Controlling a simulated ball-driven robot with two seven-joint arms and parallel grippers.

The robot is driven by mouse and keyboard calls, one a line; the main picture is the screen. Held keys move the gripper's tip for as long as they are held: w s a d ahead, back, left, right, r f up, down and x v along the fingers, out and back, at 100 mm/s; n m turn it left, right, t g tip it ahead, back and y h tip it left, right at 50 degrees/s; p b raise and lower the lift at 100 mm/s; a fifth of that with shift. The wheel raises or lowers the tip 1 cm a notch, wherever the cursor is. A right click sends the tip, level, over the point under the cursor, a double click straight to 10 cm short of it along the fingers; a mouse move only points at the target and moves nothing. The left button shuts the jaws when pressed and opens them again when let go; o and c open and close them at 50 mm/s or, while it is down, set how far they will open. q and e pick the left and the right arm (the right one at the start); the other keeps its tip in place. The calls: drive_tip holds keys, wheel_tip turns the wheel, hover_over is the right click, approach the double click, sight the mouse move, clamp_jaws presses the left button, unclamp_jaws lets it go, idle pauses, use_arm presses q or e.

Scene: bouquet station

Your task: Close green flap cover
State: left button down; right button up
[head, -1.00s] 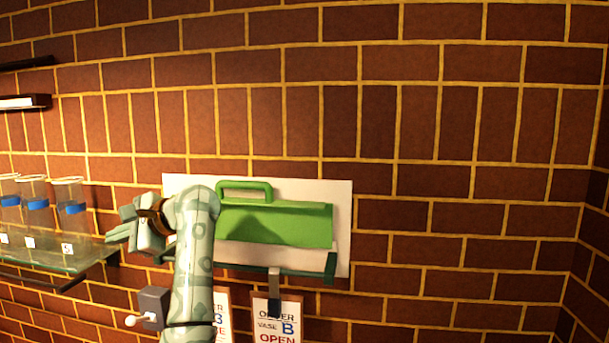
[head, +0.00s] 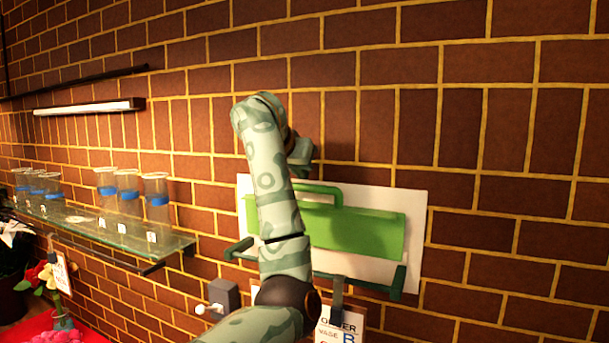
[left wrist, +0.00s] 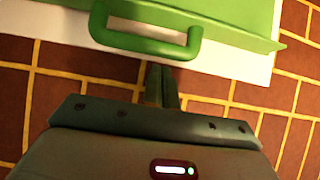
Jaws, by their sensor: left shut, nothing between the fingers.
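The green flap cover (head: 355,230) sits in front of a white board (head: 415,205) on the brick wall, with its green loop handle (head: 325,188) at the upper edge. My left arm crosses in front of the flap's left part and hides it. My left gripper (head: 302,152) is above the handle, its fingertips mostly hidden in the head view. In the left wrist view, the gripper fingers (left wrist: 161,86) are shut and empty, pointing at the handle (left wrist: 145,32) and seemingly apart from it. The flap (left wrist: 230,18) fills the top there. My right gripper is not in view.
A dark green bracket (head: 398,283) runs below the flap. A grey wall box (head: 223,295) and an order sign (head: 337,328) are lower down. A glass shelf (head: 120,235) with several blue-banded vases stands left.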

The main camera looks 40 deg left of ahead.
use_arm(q)
drive_tip(key=shift+x, duration=1.3)
